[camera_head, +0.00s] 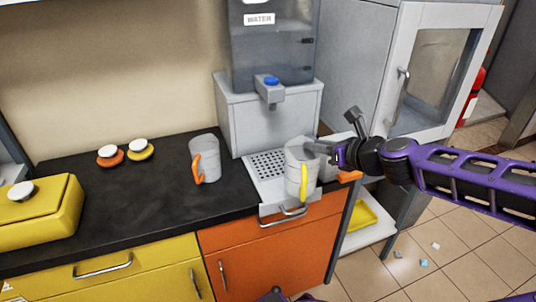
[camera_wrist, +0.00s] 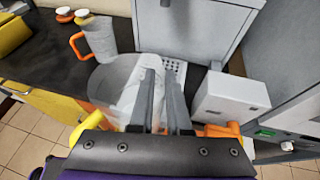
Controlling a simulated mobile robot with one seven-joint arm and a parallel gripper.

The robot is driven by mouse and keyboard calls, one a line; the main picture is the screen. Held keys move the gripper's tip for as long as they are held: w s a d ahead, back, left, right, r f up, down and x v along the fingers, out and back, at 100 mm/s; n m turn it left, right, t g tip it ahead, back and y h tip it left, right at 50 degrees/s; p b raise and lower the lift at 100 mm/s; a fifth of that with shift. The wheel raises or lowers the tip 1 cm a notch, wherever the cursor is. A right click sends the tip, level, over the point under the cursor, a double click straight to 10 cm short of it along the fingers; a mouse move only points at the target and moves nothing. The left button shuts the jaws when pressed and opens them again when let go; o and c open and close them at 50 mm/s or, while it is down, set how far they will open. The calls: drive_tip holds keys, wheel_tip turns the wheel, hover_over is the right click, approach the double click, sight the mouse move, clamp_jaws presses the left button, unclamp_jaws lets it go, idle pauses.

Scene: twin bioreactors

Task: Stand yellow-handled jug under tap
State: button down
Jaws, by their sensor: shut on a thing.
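The yellow-handled jug (camera_head: 301,160) is a clear grey jug, roughly upright, in front of the water dispenser. Its yellow handle (camera_head: 304,184) faces the front. My gripper (camera_head: 320,147) reaches in from the right and is shut on the jug's upper wall. The jug is at the right front of the perforated drip tray (camera_head: 255,181); I cannot tell whether it touches it. The tap (camera_head: 269,92), with a blue top, is above and behind the jug, to its left. In the wrist view, the jug (camera_wrist: 112,78) is at my gripper's fingers (camera_wrist: 164,76).
An orange-handled jug (camera_head: 206,152) stands left of the dispenser (camera_head: 235,115). A yellow box (camera_head: 50,220) is at far left. A pale box (camera_wrist: 230,92) is right of my fingers in the wrist view.

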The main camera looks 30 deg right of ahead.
drive_tip(key=w+d+b, duration=0.3)
drive_tip(key=w+d, duration=0.1)
drive_tip(key=w, duration=1.4)
wheel_tip(320, 180, down, 7)
drive_tip(key=w+b, duration=0.1)
drive_tip(key=shift+w+d+b, duration=0.15)
drive_tip(key=shift+d+b, duration=0.2)
drive_tip(key=shift+b, duration=0.05)
drive_tip(key=c, duration=0.9)
unclamp_jaws()
drive_tip(key=shift+o, duration=0.2)
drive_tip(key=p+v, duration=0.2)
drive_tip(key=v, duration=1)
drive_tip(key=shift+p, duration=0.3)
